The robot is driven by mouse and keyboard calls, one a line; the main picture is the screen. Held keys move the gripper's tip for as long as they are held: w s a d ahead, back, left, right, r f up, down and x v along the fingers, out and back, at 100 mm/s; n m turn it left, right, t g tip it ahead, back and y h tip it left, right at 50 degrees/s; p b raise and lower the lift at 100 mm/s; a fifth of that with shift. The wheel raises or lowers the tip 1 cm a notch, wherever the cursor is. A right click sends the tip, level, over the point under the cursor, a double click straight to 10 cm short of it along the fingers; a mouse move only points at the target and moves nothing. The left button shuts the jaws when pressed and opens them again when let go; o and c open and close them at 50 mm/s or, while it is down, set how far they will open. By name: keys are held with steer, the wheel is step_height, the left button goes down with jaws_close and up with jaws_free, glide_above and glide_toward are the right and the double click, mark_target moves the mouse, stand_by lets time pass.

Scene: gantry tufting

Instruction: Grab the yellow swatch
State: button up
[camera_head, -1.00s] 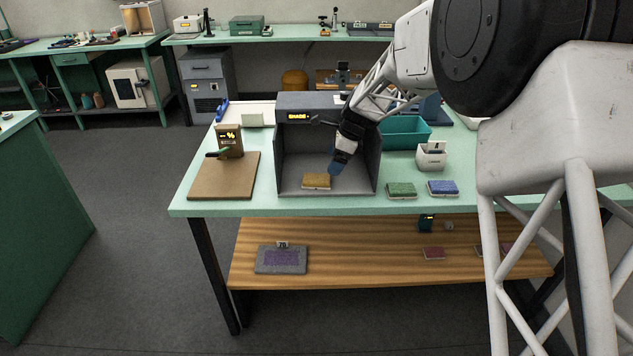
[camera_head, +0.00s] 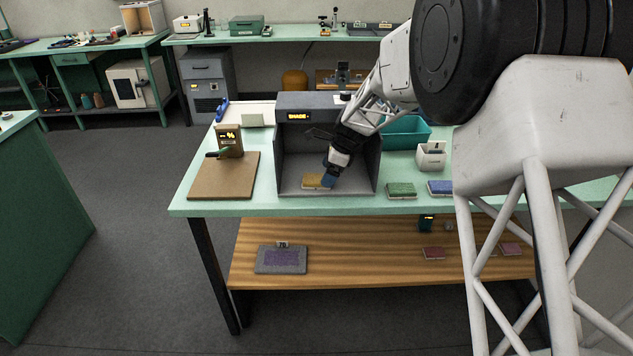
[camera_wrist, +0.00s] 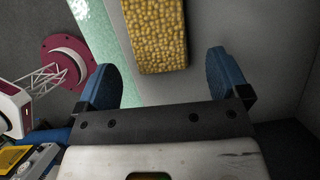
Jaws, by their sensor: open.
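The yellow swatch (camera_head: 314,181) lies on the floor of the grey booth (camera_head: 287,187), near its open front. In the wrist view the swatch (camera_wrist: 155,35) shows a nubbly yellow top and a tan edge. My gripper (camera_head: 328,182) is inside the booth at the right end of the swatch. In the wrist view its two blue fingers (camera_wrist: 163,75) are apart, and the swatch lies ahead, between their lines. Nothing is held. Contact between the fingers and the swatch cannot be told.
A green swatch (camera_head: 401,190) and a blue swatch (camera_head: 438,187) lie right of the booth. A brown board (camera_head: 222,180) lies left on the mint table (camera_head: 240,208). A teal bin (camera_head: 405,133) and a white holder (camera_head: 431,157) stand at right. The booth's walls and roof surround my gripper.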

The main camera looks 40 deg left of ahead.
steer(key=shift+x, duration=1.25)
steer(key=c, duration=1)
steer(key=shift+r, duration=0.15)
steer(key=shift+r, duration=0.55)
step_height(320, 180, up, 2)
steer(key=shift+r, duration=0.1)
steer(key=s+d, duration=0.3)
steer(key=d, duration=0.1)
steer(key=s+d+r, duration=0.1)
steer(key=s+d, duration=0.2)
steer(key=d, duration=0.1)
steer(key=s+d, duration=0.3)
steer(key=d, duration=0.1)
steer(key=shift+s+d+r, duration=0.2)
steer(key=shift+s+d, duration=0.1)
steer(key=shift+s, duration=0.05)
